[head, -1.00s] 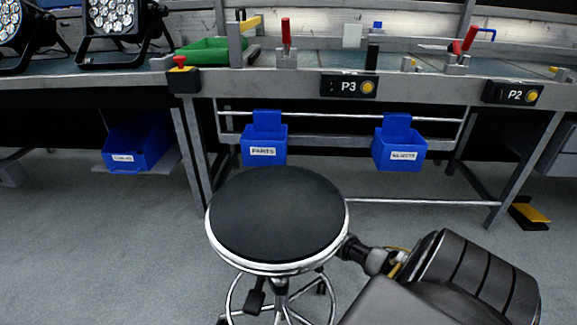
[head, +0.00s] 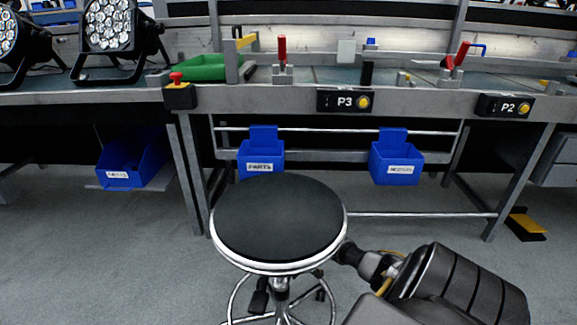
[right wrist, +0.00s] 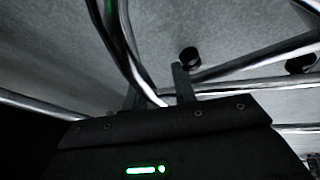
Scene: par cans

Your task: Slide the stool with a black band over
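The stool (head: 278,216) stands in front of the workbench, with a round black seat, a chrome rim, and a chrome foot ring and legs below. I cannot make out a separate black band on it. My right gripper (head: 345,253) is at the right side of the stool, just below the seat rim. In the right wrist view, chrome stool tubes (right wrist: 125,45) run down between the two fingers of my right gripper (right wrist: 158,88), which stand apart. Whether they clamp a tube is unclear. My left gripper is not in view.
The grey workbench (head: 230,101) spans the back, with blue bins (head: 261,152) hanging under it. A yellow-black pedal (head: 527,223) lies on the floor at the right. Grey floor (head: 90,255) is open left of the stool.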

